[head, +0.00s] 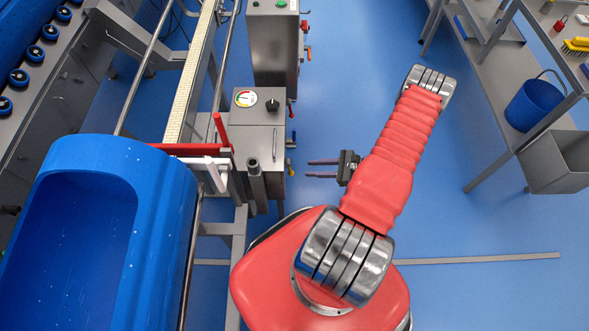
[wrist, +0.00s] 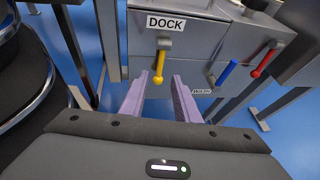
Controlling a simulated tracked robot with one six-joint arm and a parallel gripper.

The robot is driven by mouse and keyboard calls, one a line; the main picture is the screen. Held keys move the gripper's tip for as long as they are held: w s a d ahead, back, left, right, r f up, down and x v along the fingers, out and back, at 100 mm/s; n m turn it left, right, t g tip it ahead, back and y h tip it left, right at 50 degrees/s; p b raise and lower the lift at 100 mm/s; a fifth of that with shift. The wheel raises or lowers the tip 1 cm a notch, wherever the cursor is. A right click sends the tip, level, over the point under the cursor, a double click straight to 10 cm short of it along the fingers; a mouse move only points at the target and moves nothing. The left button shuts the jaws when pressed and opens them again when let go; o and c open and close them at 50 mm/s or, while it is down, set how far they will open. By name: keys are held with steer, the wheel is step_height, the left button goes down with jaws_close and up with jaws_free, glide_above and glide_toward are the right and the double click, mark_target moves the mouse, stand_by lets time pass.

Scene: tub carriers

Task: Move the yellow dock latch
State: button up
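The yellow dock latch (wrist: 159,66) hangs down from its pivot under a DOCK label on a grey cabinet face in the wrist view. In the head view the latch (head: 290,170) is a small yellow bit on the cabinet's right side. My gripper (wrist: 159,97) is open and empty, with its two purple fingers to the left and right of the latch in the wrist view. In the head view my gripper (head: 310,168) points left at the cabinet, its fingertips a short gap away from the latch.
A blue handle (wrist: 226,73) and a red handle (wrist: 263,62) sit right of the latch on the cabinet. A large blue tub (head: 160,190) stands at the left on rails. A steel table (head: 480,60) stands at the upper right. The floor between is clear.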

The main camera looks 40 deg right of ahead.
mark_target(290, 169)
steer(key=x, duration=0.7)
steer(key=shift+w+a, duration=0.25)
steer(key=shift+f, duration=0.1)
steer(key=shift+c, duration=0.6)
jaws_close()
steer(key=shift+a, duration=0.1)
